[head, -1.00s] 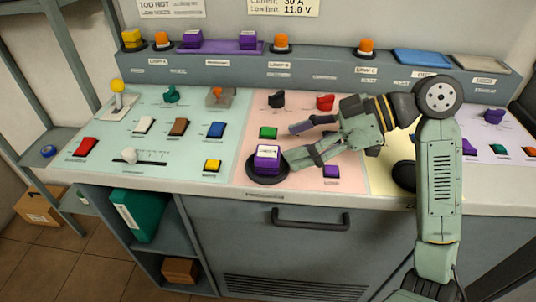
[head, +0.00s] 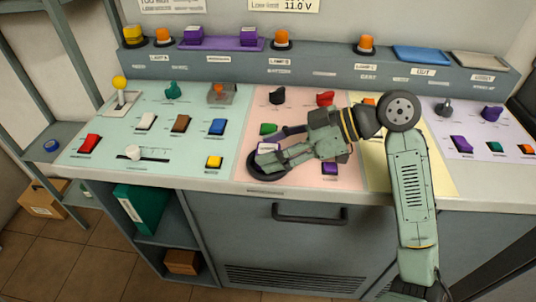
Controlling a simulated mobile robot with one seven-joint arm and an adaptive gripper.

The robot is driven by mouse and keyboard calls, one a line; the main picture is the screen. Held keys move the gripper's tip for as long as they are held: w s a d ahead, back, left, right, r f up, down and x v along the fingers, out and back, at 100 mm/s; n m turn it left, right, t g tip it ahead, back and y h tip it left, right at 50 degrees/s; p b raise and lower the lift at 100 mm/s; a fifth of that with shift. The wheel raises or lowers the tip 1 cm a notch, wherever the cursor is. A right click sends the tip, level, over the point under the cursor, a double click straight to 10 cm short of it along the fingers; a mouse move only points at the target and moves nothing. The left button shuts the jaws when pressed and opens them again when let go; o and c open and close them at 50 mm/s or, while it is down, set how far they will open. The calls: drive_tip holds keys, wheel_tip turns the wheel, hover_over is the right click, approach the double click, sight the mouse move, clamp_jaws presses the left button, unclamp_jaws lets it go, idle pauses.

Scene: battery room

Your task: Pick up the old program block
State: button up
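A purple block with a white label on top (head: 267,148) sits in a round black holder (head: 252,172) at the front left of the pink panel. I take it for the old program block. My gripper (head: 270,154) reaches in from the right, low over the panel. Its fingers are apart, one on the far side of the block and one on the near side, and the near finger hides part of the block and holder. I cannot tell whether either finger touches the block. Two similar purple blocks (head: 193,35) (head: 248,41) stand on a purple tray (head: 222,45) on the back ledge.
Close around my gripper are a green switch (head: 267,129), a small purple switch (head: 330,169), and black (head: 277,95) and red (head: 325,98) knobs behind. The teal panel to the left holds several switches and a yellow-topped lever (head: 120,88). The counter's front edge (head: 225,190) is clear.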

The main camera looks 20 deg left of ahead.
drive_tip(key=c, duration=0.8)
drive_tip(key=shift+r, duration=0.1)
drive_tip(key=shift+c, duration=0.2)
